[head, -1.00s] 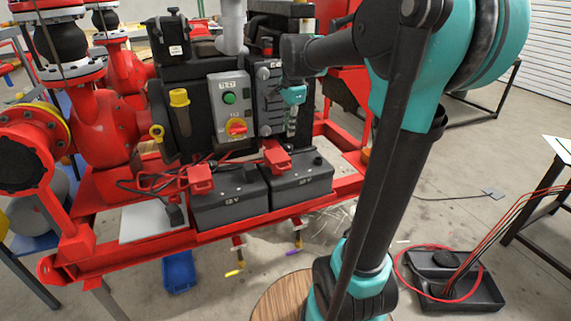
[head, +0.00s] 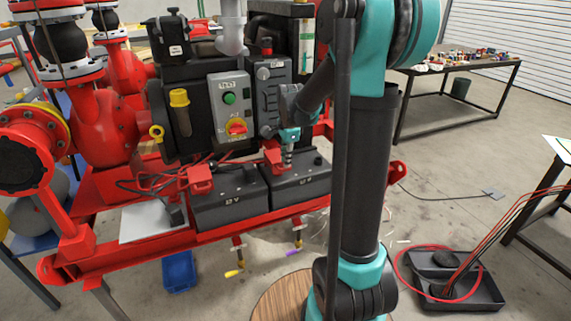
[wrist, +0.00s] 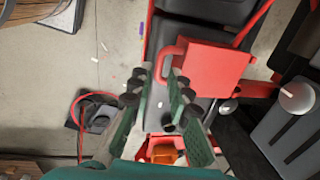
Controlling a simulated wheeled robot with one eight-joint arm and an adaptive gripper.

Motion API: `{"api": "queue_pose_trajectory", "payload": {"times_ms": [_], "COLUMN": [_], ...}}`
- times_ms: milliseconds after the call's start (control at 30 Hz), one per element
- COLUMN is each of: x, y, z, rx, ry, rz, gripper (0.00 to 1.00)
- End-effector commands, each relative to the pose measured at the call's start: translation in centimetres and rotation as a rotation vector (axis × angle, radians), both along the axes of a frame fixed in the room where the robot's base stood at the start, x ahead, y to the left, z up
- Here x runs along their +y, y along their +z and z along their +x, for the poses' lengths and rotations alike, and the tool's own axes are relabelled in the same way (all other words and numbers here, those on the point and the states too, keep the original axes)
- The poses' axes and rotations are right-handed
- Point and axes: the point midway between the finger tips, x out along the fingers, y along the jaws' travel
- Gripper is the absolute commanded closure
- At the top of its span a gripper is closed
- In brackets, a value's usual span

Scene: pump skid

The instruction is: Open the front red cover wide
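Two red covers sit on the black 12 V batteries at the front of the skid. The right one (head: 276,158) is close to my gripper (head: 288,160), which points down beside it. The left one (head: 201,179) is farther off. In the wrist view a red cover (wrist: 210,70) with a loop-shaped handle (wrist: 170,62) lies flat just beyond my fingertips. My gripper (wrist: 161,76) is open, with a gap between its two fingers and nothing in it. The handle is near the fingertips; I cannot tell whether they touch it.
A grey control panel (head: 231,108) with a green button and red-yellow switch stands behind the batteries. A grey box with a round knob (wrist: 297,97) is close on the right in the wrist view.

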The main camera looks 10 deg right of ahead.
Motion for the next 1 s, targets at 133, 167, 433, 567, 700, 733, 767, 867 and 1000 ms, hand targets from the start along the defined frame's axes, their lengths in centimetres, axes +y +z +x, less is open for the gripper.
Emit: {"api": "queue_pose_trajectory", "payload": {"times_ms": [133,167,433,567,700,733,767,867,1000], "x": [0.1,0.1,0.1,0.1,0.1,0.1,0.1,0.1,0.1], "y": [-1.6,-1.8,-2.4,-2.4,-2.4,-2.4,-2.4,-2.4,-2.4], "z": [0.3,0.3,0.4,0.4,0.4,0.4,0.4,0.4,0.4], "rx": [0.0,0.0,0.0,0.0,0.0,0.0,0.0,0.0,0.0], "ry": [0.0,0.0,0.0,0.0,0.0,0.0,0.0,0.0,0.0], "rz": [0.0,0.0,0.0,0.0,0.0,0.0,0.0,0.0,0.0], "gripper": [0.82,0.82,0.82,0.83,1.0,1.0,1.0,1.0,1.0]}}
